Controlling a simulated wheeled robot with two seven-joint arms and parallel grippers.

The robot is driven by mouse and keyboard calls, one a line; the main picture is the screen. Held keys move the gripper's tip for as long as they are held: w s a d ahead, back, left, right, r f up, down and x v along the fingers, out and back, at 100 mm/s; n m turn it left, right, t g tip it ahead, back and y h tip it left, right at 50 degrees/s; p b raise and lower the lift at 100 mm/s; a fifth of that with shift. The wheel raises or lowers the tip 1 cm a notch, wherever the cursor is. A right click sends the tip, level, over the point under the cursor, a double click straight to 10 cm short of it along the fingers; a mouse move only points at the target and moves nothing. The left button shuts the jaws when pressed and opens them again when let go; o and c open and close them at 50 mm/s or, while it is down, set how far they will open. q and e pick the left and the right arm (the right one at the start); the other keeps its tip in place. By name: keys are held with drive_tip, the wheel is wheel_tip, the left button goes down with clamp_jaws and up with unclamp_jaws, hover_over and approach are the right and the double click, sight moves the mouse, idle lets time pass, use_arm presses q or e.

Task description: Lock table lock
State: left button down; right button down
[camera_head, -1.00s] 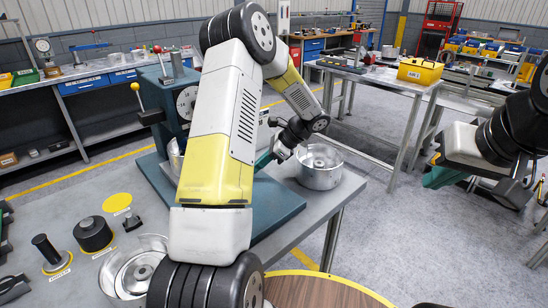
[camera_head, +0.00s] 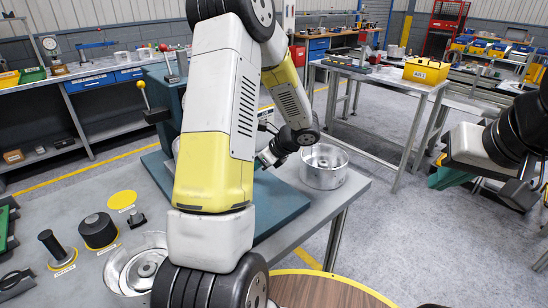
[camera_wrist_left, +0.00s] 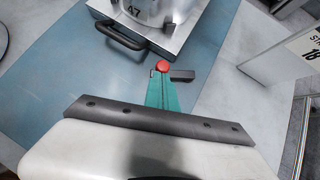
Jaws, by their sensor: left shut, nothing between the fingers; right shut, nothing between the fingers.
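A red round knob (camera_wrist_left: 163,66) with a short dark lever (camera_wrist_left: 182,75) shows in the left wrist view, in front of a steel plate. I take it for the table lock but cannot be sure. My left gripper (camera_wrist_left: 163,78) has its teal fingers shut right at the knob; I cannot tell whether they touch it. In the head view my left gripper (camera_head: 262,160) is mostly hidden behind my own arm, low over the blue machine base (camera_head: 278,205). My right gripper (camera_head: 442,180) is shut and empty at the right, away from the table.
A steel drum (camera_head: 324,168) stands on the table's right side. A machine lever with a yellow knob (camera_head: 140,86) rises at the left. Black parts (camera_head: 98,231) and a metal bowl (camera_head: 128,270) lie front left. A dark handle (camera_wrist_left: 120,34) borders the plate.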

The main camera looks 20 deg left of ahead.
use_arm(q)
drive_tip(key=shift+s+a+m+t, duration=0.3)
drive_tip(key=shift+a+m+t, duration=0.3)
drive_tip(key=shift+m, duration=0.2)
drive_tip(key=shift+s+a, duration=0.15)
drive_tip(key=shift+a, duration=1.15)
drive_tip(key=shift+a, duration=0.25)
drive_tip(key=shift+d, duration=0.1)
